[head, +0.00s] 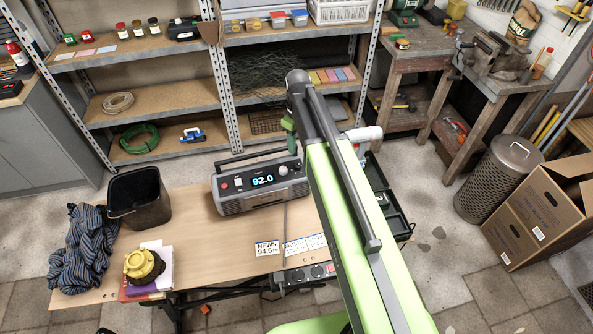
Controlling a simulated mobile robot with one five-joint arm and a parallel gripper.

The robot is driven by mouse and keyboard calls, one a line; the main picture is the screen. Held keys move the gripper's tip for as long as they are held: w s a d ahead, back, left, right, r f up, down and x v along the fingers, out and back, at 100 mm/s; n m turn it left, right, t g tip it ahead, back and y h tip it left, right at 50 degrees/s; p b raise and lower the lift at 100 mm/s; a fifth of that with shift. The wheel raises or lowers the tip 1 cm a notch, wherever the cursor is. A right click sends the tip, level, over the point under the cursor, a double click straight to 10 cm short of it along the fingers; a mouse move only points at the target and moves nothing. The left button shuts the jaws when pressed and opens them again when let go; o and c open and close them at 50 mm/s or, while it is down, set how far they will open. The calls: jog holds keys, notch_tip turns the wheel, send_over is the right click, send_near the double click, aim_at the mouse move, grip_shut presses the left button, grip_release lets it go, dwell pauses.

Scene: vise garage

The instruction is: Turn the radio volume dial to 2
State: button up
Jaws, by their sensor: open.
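A grey radio (262,187) with a dark carry handle stands on the wooden workbench (207,240). Its lit blue display (262,180) reads 92.0. Another round control (283,170) is right of the display. Their markings are too small to read, so I cannot tell the dial's setting. My green arm rises in front of the radio's right end and hides part of it.
A black bin (138,198), a striped cloth (84,248) and a yellow-capped item (143,264) occupy the bench's left. Station cards, one reading NEWS 94.5 (267,248), and a power strip (305,274) lie in front. A dark tray (386,200) is at right.

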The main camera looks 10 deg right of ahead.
aim_at(297, 165)
notch_tip(297, 165, down, 11)
jog(key=b, duration=0.9)
jog(key=shift+s+r, duration=0.1)
jog(key=shift+r, duration=0.05)
grip_shut()
jog(key=shift+a, duration=0.15)
